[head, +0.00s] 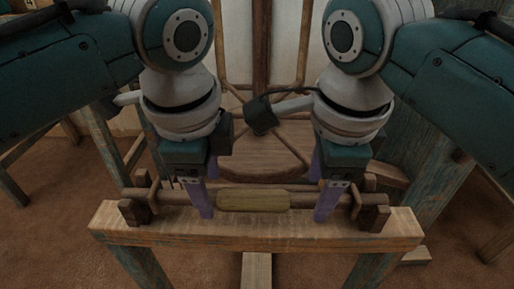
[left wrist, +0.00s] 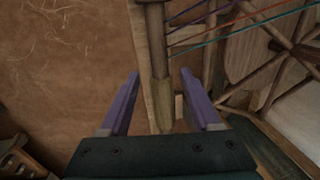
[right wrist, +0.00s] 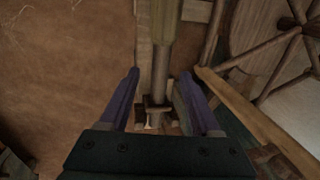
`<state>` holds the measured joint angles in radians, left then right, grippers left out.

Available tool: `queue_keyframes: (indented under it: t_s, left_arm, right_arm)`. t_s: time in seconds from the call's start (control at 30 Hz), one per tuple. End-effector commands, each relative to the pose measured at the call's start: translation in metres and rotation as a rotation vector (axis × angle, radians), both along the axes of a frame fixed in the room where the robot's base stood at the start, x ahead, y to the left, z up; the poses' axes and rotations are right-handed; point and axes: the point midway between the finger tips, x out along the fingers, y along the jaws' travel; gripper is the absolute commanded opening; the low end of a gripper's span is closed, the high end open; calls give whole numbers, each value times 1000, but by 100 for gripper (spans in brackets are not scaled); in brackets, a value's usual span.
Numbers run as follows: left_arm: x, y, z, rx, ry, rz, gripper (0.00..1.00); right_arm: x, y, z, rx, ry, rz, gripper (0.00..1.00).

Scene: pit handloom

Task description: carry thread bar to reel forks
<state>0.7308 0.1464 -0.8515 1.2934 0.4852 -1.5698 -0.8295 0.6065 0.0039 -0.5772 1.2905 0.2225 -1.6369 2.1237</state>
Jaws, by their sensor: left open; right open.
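The thread bar (head: 353,199) is a brown wooden rod with a pale yellow-green roll (head: 252,200) around its middle. It lies level along a wooden beam, near upright wooden holders at its left (head: 134,211) and right (head: 373,215) ends. My left gripper (head: 206,188) is open at the roll's left side, purple fingers pointing down. In the left wrist view, the bar (left wrist: 157,45) runs between its spread fingers. My right gripper (head: 321,190) is open beyond the roll's right end. In the right wrist view, the bar (right wrist: 157,75) lies between its fingers, with a gap each side.
The beam (head: 260,234) spans the front on bluish legs. Behind the bar are a rounded wooden board (head: 262,163) and a spoked wooden frame (head: 287,130). Coloured threads (left wrist: 230,22) cross near the left gripper. Brown floor (head: 50,225) lies open at the left.

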Motion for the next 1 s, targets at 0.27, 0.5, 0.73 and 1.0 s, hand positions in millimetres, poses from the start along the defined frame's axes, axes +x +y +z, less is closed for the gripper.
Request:
queue_keyframes:
  t_s: [0.27,0.5,0.73,1.0]
  left_arm:
    - [4,0,-24,1,1,-1,64]
    - [5,0,-25,0,-1,-1,64]
    - [5,0,-25,0,0,0,46]
    - [5,0,-25,0,0,0,16]
  right_arm:
    - [5,0,-24,0,1,0,64]
    - [5,0,-25,1,0,0,64]
    - [5,0,-25,1,0,0,46]
    - [5,0,-25,1,0,0,16]
